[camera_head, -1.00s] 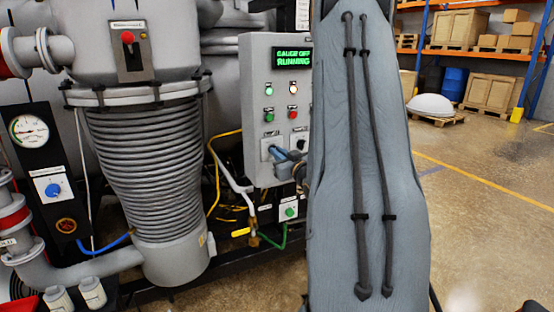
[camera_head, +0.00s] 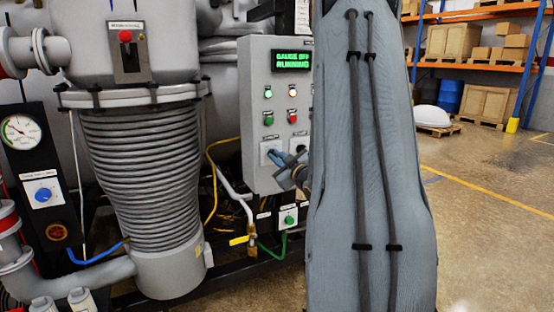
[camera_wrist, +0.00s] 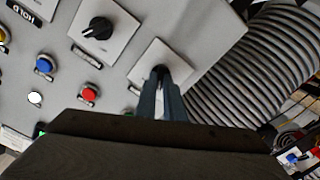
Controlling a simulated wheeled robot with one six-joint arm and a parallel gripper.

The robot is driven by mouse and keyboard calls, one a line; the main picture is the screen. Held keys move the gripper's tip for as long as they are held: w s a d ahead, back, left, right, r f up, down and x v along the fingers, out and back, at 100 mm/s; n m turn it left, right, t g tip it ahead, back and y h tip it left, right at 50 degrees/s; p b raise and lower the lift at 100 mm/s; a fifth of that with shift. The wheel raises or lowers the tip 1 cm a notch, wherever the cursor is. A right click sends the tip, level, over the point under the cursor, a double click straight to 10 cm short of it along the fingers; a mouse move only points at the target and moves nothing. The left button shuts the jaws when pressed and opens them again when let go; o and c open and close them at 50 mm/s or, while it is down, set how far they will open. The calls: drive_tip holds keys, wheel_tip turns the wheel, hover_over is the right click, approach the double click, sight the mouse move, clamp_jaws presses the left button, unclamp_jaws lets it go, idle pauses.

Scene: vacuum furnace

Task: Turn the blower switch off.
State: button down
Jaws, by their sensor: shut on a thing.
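The grey control panel (camera_head: 256,115) carries two switches on pale plates in its lower part. My gripper (camera_head: 280,157) is at the left plate (camera_head: 267,147) in the head view, partly hiding it. In the wrist view my gripper (camera_wrist: 162,80) has its narrow fingers closed on the dark knob (camera_wrist: 160,70) of a switch on a pale plate (camera_wrist: 150,58). The fingers hide most of this knob, so I cannot tell its position. The other black knob (camera_wrist: 100,28) is free on its own plate. The switch labels are not readable.
The panel display (camera_head: 291,61) reads "GAUGE OFF RUNNING" in green. Lamps and buttons, including a red one (camera_wrist: 89,94) and a blue one (camera_wrist: 45,62), lie close by. A ribbed bellows (camera_head: 140,165) stands left of the panel. Open floor (camera_head: 480,190) is at the right.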

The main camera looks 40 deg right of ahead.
drive_tip(key=shift+r, duration=0.1)
drive_tip(key=c, duration=1.9)
unclamp_jaws()
drive_tip(key=shift+o, duration=0.2)
drive_tip(key=b+v, duration=0.1)
drive_tip(key=v, duration=0.6)
drive_tip(key=shift+s+a, duration=0.15)
drive_tip(key=shift+s, duration=0.2)
